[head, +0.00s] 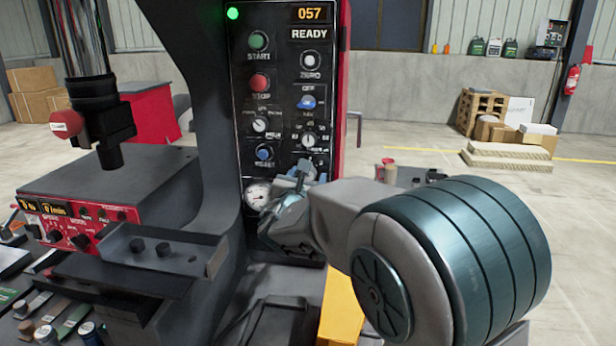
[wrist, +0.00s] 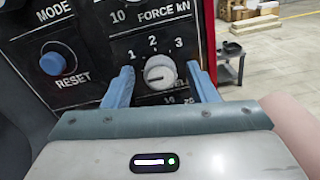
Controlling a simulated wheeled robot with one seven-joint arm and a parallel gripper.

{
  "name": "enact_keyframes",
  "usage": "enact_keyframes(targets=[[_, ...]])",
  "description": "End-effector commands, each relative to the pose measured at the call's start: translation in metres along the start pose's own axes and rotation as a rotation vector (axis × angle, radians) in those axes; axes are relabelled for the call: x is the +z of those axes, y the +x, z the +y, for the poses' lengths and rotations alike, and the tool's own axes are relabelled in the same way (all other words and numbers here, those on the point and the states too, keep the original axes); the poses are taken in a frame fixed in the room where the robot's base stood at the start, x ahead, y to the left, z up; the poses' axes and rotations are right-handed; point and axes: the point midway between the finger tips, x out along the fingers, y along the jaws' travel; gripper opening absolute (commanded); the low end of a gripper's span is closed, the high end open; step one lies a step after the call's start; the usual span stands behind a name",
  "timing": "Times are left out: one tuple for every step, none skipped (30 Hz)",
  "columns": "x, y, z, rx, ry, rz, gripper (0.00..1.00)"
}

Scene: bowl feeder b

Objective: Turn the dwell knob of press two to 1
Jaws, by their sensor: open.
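The dwell knob (wrist: 160,73), a round whitish dial, is in the wrist view on the black panel, with 1, 2 and 3 printed around its top. Which number its mark points at is too small to tell. My gripper (wrist: 162,84) is open, with one blue finger on each side of the knob and gaps between. In the head view my gripper (head: 305,172) is at the lower right of the control panel (head: 283,82) and hides the knob. The dwell label is hidden or unreadable.
The blue reset button (wrist: 54,63) is left of the fingers. The force knob (head: 309,140) is just above my gripper, and a pressure gauge (head: 258,194) is at lower left. A red control box (head: 80,215) stands at left.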

Motion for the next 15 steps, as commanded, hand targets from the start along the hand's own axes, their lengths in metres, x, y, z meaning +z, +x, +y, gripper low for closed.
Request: enact_keyframes(targets=[[0.0001, 0.0013, -0.0002, 0.0, 0.0, 0.0, 0.52], [0.0, 0.0015, -0.0001, 0.0, 0.0, 0.0, 0.52], [0.0, 0.0017, -0.0001, 0.0, 0.0, 0.0, 0.52], [0.0001, 0.0017, -0.0001, 0.0, 0.0, 0.0, 0.52], [0.0, 0.0016, -0.0001, 0.0, 0.0, 0.0, 0.52], [0.0, 0.0015, -0.0001, 0.0, 0.0, 0.0, 0.52], [0.0, 0.0015, -0.0001, 0.0, 0.0, 0.0, 0.52], [0.0, 0.0015, -0.0001, 0.0, 0.0, 0.0, 0.52], [0.0, 0.0014, -0.0001, 0.0, 0.0, 0.0, 0.41], [0.0, 0.0014, -0.0001, 0.0, 0.0, 0.0, 0.33], [0.0, 0.0014, -0.0001, 0.0, 0.0, 0.0, 0.24], [0.0, 0.0014, -0.0001, 0.0, 0.0, 0.0, 0.13], [0.0, 0.0013, -0.0001, 0.0, 0.0, 0.0, 0.07], [0.0001, 0.0013, -0.0001, 0.0, 0.0, -0.001, 0.07], [0.0, 0.0013, -0.0001, 0.0, 0.0, 0.0, 0.07]])
